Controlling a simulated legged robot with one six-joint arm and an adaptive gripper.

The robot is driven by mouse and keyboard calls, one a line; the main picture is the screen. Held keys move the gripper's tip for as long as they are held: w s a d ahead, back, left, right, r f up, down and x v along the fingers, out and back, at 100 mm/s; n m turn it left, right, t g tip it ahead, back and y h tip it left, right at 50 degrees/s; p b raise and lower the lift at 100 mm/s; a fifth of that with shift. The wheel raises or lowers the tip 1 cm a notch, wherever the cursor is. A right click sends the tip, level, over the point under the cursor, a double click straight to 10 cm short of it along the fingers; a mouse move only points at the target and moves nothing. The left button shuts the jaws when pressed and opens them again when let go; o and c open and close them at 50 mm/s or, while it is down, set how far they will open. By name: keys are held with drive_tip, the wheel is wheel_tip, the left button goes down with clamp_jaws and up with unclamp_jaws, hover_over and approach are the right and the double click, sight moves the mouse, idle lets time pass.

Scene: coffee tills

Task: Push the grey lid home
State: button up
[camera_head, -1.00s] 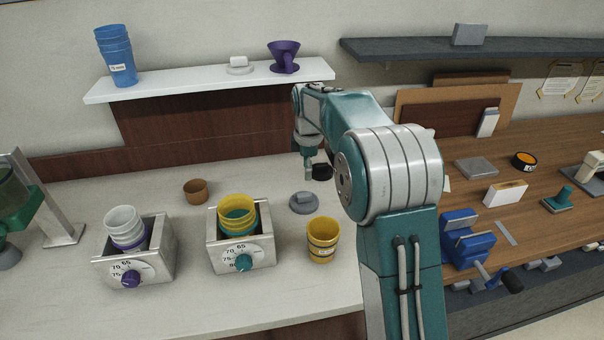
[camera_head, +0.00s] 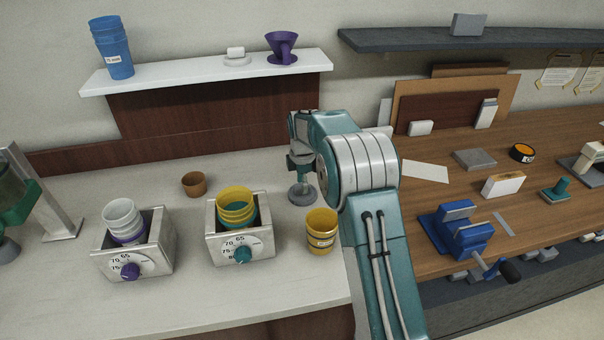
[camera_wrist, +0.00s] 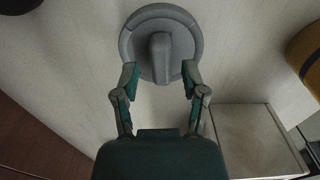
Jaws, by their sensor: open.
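The grey lid (camera_head: 302,196) lies flat on the pale counter, between the right-hand metal box and the arm. In the wrist view the round lid (camera_wrist: 182,28) shows its raised bar handle pointing toward my gripper. My gripper (camera_wrist: 160,76) is open, its two fingertips apart on either side of the handle's near end, over the lid's near rim. I cannot tell whether they touch the lid. In the head view my gripper (camera_head: 300,182) is just above the lid, and its fingers are partly hidden.
A yellow cup stack (camera_head: 321,235) stands close in front of the lid. The right metal box (camera_head: 241,250) holds yellow and teal cups; the left box (camera_head: 133,262) holds white and purple ones. A brown cup (camera_head: 194,184) stands behind. A shelf (camera_head: 200,75) hangs above.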

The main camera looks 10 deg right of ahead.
drive_tip(key=shift+f, duration=0.65)
drive_tip(key=shift+r, duration=0.1)
clamp_jaws()
drive_tip(key=shift+r, duration=3)
drive_tip(key=shift+r, duration=2.55)
